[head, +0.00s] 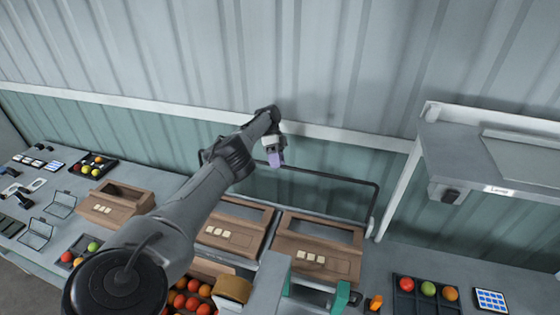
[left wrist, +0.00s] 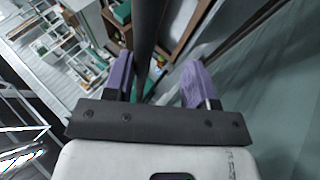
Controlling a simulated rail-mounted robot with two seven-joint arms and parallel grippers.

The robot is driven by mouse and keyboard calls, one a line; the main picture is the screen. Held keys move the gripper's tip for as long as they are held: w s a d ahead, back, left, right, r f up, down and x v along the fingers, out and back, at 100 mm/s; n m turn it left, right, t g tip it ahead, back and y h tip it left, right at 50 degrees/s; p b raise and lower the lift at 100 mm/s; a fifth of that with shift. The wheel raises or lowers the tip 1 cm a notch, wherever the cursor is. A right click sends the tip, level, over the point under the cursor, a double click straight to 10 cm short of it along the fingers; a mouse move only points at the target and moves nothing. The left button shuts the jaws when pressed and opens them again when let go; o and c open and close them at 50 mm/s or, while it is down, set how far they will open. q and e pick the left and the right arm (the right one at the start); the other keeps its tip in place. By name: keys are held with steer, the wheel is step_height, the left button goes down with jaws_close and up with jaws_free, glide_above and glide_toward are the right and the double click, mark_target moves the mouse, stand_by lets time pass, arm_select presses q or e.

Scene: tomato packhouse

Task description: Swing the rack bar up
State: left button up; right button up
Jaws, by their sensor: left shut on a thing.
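The rack bar (head: 335,178) is a thin dark bar with bent ends. It stands raised above the back of the wooden bins, in front of the green-grey wall panel. My left gripper (head: 275,160), with purple fingers, is at the bar's upper run, left of its middle. My left arm hides part of the bar's left side. My right gripper is not in view.
Wooden bins (head: 318,248) with pale tags stand below the bar. A lamp shelf (head: 490,160) on a white post stands to the right. Tomatoes sit in a dark tray (head: 398,300) at front right. The wall is close behind the bar.

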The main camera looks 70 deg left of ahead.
arm_select(q)
steer(key=w+d+r+p, duration=0.5)
steer(key=d+r+p, duration=0.2)
steer(key=d+r, duration=0.3)
steer(key=shift+w+r+p, duration=0.3)
steer(key=shift+w+r, duration=0.05)
steer(key=shift+r, duration=0.15)
stand_by(0.8)
